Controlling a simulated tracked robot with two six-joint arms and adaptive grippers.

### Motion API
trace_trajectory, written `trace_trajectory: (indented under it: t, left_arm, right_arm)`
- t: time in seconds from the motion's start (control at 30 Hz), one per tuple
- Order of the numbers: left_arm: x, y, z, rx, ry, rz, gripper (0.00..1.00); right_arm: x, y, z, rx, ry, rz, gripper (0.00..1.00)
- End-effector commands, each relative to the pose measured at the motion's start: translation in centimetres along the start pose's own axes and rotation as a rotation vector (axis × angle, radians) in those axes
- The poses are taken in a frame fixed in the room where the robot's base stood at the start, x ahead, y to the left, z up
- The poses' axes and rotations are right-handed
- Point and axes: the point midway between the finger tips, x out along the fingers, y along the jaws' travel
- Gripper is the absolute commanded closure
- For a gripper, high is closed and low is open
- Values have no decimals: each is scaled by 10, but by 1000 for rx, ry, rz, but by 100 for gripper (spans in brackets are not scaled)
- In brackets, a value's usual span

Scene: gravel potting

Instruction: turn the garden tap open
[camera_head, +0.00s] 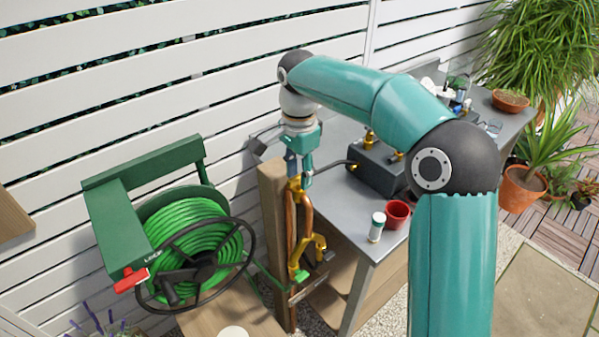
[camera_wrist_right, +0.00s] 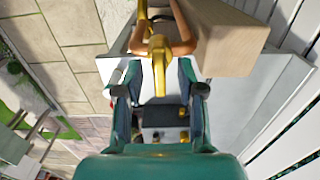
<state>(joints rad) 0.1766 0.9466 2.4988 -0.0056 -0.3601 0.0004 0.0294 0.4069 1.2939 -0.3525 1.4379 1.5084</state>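The garden tap is brass-coloured piping on a wooden post (camera_head: 272,225), with a yellow spout (camera_head: 308,258) low down and a yellow top part (camera_head: 295,190). My right gripper (camera_head: 299,172) points down over the top part. In the right wrist view, a yellow lever-like part of the tap (camera_wrist_right: 158,66) lies between the fingers of my right gripper (camera_wrist_right: 158,78). Gaps show on both sides of it, so the gripper looks open around it. Whether a finger touches it is unclear. My left gripper is not in view.
A green hose reel (camera_head: 200,240) stands left of the post. A grey table (camera_head: 335,205) on the right holds a dark box (camera_head: 377,172), a red cup (camera_head: 397,214) and a small white-green container (camera_head: 377,227). A slatted white fence (camera_head: 90,85) runs behind.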

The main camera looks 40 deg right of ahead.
Motion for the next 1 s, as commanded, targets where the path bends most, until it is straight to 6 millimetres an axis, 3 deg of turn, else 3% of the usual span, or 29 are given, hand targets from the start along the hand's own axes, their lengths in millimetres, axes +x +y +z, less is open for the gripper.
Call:
trace_trajectory:
  t: [0.2,0.43,1.0]
  left_arm:
    - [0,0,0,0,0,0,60]
    - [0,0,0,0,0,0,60]
    - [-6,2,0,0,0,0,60]
  right_arm:
    - [0,0,0,0,0,0,63]
    - [0,0,0,0,0,0,100]
    - [-2,0,0,-89,0,1,100]
